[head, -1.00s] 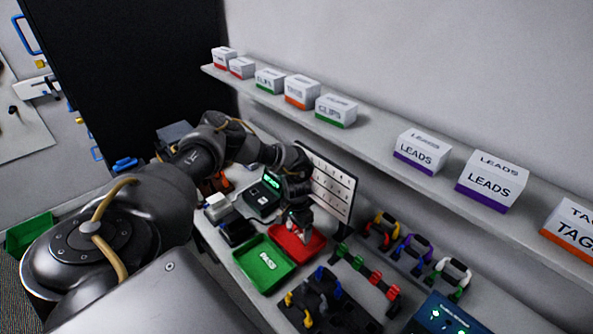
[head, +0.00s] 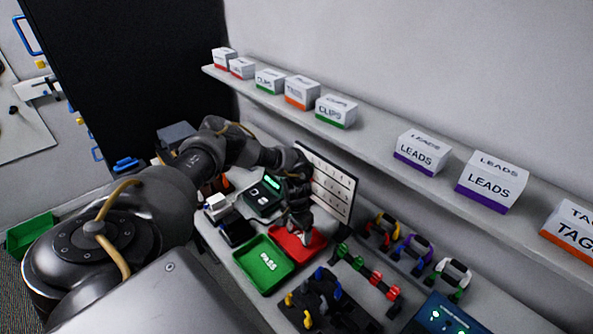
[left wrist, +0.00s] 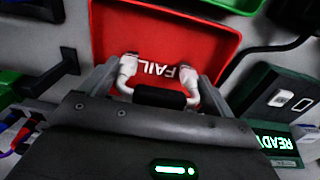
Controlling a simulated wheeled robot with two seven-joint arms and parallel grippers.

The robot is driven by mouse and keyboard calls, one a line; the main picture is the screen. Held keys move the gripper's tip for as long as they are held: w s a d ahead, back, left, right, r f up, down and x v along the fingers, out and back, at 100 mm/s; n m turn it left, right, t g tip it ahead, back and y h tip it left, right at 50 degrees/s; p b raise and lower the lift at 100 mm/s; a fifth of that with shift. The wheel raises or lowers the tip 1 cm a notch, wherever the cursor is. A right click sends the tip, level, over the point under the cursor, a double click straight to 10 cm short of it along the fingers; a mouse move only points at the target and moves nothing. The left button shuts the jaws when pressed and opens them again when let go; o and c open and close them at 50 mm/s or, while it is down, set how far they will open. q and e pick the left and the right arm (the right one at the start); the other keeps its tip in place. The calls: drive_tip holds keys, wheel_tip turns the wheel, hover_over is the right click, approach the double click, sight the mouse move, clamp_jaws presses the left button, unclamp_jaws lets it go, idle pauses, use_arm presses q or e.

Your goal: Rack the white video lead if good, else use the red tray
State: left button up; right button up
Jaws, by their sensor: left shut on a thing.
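The white video lead (left wrist: 188,76) shows in the left wrist view as two white plug ends joined to a black middle part. My left gripper (head: 300,232) is shut on it; in the left wrist view the fingers are largely hidden behind the gripper body. The lead is over the red tray (head: 285,241), whose floor reads FAIL. The red tray also fills the top of the left wrist view (left wrist: 205,30). I cannot tell whether the lead touches the tray floor. My right gripper is not in view.
The green PASS tray (head: 248,262) stands beside the red one. A tester (head: 262,200) with a green lit screen, reading READY in the wrist view, is behind. A pegboard (head: 335,190) stands close to the arm. Racks with coloured leads (head: 400,245) lie to the right.

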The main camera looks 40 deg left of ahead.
use_arm(q)
drive_tip(key=shift+f, duration=0.15)
drive_tip(key=o, duration=0.9)
drive_tip(key=shift+c, duration=0.2)
drive_tip(key=shift+r, duration=4.05)
drive_tip(key=shift+s+f, duration=0.1)
